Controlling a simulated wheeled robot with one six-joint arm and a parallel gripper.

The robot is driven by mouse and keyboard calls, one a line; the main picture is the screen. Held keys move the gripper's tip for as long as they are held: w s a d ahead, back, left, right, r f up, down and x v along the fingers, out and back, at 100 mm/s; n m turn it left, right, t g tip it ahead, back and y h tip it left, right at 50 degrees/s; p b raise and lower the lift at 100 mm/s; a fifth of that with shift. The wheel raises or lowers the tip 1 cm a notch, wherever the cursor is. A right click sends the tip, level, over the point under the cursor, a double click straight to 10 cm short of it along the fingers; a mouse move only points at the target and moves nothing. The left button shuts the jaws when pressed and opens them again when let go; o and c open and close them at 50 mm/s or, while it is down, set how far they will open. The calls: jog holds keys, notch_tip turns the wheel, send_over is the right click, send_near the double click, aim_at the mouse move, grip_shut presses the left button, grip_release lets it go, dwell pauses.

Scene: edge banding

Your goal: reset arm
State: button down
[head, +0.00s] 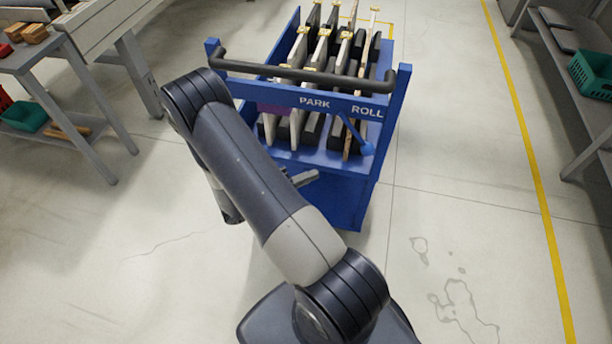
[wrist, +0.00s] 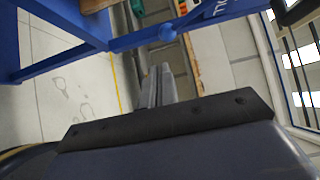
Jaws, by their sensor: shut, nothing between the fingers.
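My arm reaches forward from the bottom of the head view and bends back down at its elbow. My gripper shows at the end in the head view (head: 304,179), partly hidden behind my arm, close to the near side of the blue cart (head: 345,205). In the wrist view the two fingers of my gripper (wrist: 158,72) lie together with nothing between them. The cart's blue lever knob (head: 367,149) is right of the gripper in the head view. In the wrist view the knob (wrist: 152,38) appears just beyond the fingertips; I cannot tell the gap.
The cart holds several upright boards (head: 325,48) and has a dark push handle (head: 300,73). A grey bench (head: 75,85) stands left, and a shelf with a green crate (head: 592,75) stands right. The floor beside the yellow line (head: 530,160) is clear.

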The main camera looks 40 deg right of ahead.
aim_at(356, 133)
jog(key=shift+a, duration=0.2)
jog(key=s+d+r, duration=0.1)
jog(key=s+d, duration=0.1)
jog(key=d, duration=1.1)
jog(key=shift+d, duration=0.4)
jog(key=shift+a+r, duration=0.1)
